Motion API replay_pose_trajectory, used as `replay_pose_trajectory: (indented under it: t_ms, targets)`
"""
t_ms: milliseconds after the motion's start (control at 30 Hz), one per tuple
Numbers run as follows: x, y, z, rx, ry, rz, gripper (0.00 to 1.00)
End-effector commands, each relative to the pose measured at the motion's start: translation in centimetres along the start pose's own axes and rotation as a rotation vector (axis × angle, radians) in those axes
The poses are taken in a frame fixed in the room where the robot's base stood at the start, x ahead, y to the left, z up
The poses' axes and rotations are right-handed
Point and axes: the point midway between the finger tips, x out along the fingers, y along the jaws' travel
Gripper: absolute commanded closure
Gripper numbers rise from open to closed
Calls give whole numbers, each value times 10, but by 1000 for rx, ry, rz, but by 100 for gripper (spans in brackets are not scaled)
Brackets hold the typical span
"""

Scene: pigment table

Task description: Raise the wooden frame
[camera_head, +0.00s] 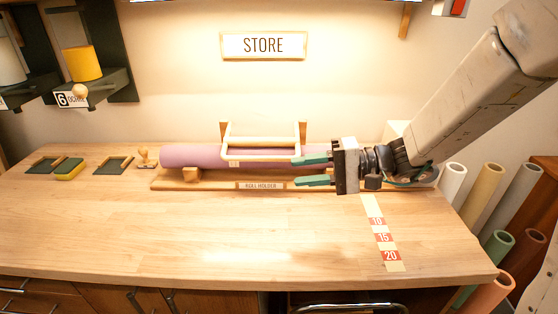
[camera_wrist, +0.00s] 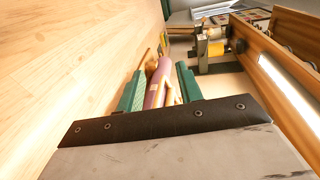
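The pale wooden frame (camera_head: 263,143) is at the purple roll (camera_head: 195,156) on the roll holder (camera_head: 225,185), its front bar low across the roll. My gripper (camera_head: 296,171) points left beside the frame's right end. Its two green fingers are apart, one above the other, and nothing shows held between them. The upper finger overlaps the frame's lower right corner in the picture; I cannot tell whether they touch. In the wrist view, the roll (camera_wrist: 155,87) and a pale wooden part of the frame (camera_wrist: 169,91) show between the open fingers.
Green pads (camera_head: 113,165) and a wooden stamp (camera_head: 147,157) lie to the left. A numbered strip (camera_head: 381,231) runs down the table at the right. Upright rolls (camera_head: 484,187) stand beyond the right edge. The table's front is clear.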

Motion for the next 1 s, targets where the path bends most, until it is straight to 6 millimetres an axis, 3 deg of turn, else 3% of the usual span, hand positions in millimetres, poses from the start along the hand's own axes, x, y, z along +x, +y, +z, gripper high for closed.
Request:
replay_pose_trajectory:
  t_ms: [100,300,467,800,1000]
  targets:
    - [5,25,-46,16,146,-101,64]
    - [2,52,-89,11,313,-169,64]
    - [10,56,-100,7,346,-178,64]
    - [58,47,-116,7,344,-177,64]
    - [72,44,-122,8,345,-178,64]
